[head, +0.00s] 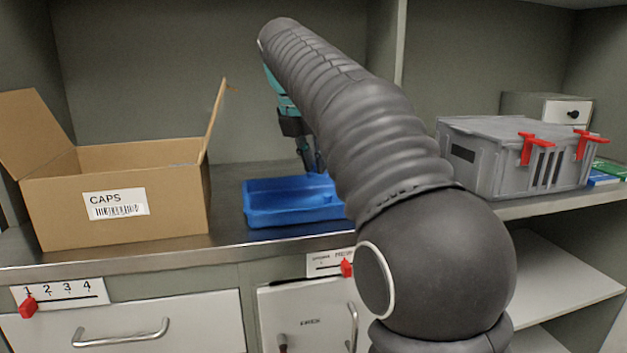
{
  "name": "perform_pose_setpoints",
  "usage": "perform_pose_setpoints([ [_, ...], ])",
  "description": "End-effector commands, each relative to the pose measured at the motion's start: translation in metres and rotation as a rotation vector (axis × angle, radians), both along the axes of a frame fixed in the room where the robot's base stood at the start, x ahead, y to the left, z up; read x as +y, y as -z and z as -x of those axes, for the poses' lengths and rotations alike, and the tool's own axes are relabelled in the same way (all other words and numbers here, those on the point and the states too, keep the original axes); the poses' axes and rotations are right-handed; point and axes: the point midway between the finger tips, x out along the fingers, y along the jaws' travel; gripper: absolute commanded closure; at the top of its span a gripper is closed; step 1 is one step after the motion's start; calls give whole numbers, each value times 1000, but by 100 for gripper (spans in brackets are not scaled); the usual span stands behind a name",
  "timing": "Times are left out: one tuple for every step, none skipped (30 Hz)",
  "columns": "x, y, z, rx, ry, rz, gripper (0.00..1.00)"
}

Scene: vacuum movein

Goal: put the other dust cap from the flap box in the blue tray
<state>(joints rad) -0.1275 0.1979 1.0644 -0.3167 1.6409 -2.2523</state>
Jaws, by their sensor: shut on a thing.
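The open cardboard flap box (120,205), labelled CAPS, stands at the left on the metal counter. Its flaps are raised and its inside is hidden by the front wall. The blue tray (270,217) lies to its right, its right part hidden behind my arm. My gripper (311,165) points down over the tray's back right part, partly hidden by my arm. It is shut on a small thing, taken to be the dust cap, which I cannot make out. No cap shows in the visible part of the tray.
A grey crate (510,165) with red latches (530,146) stands at the right, a small drawer box (547,112) behind it. Green and blue items (605,175) lie at the far right. Drawers and a cabinet door are below the counter. A gap separates box and tray.

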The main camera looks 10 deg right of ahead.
Motion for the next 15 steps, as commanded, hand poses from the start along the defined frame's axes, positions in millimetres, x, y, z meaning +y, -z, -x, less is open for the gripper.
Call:
perform_pose_setpoints([
  [1, 1, -2, 0, -1, 0, 96],
  [2, 3, -2, 0, -1, 0, 96],
  [2, 7, -3, -1, -1, 0, 96],
  [2, 11, -3, -1, -2, 1, 96],
  [2, 15, -2, 1, -2, 1, 96],
  [2, 22, -2, 2, -2, 1, 96],
  [2, 27, -2, 2, -3, 0, 96],
  [2, 31, -2, 2, -3, 0, 96],
  [2, 35, -2, 1, -2, 0, 96],
  [2, 38, -2, 1, -2, 0, 96],
  [2, 40, -2, 0, -2, 0, 96],
  [2, 41, -2, -2, -2, 0, 96],
  [2, 42, -2, -2, -2, 0, 96],
  [2, 42, -2, -2, -2, 0, 96],
  [2, 42, -2, -2, -2, 0, 96],
])
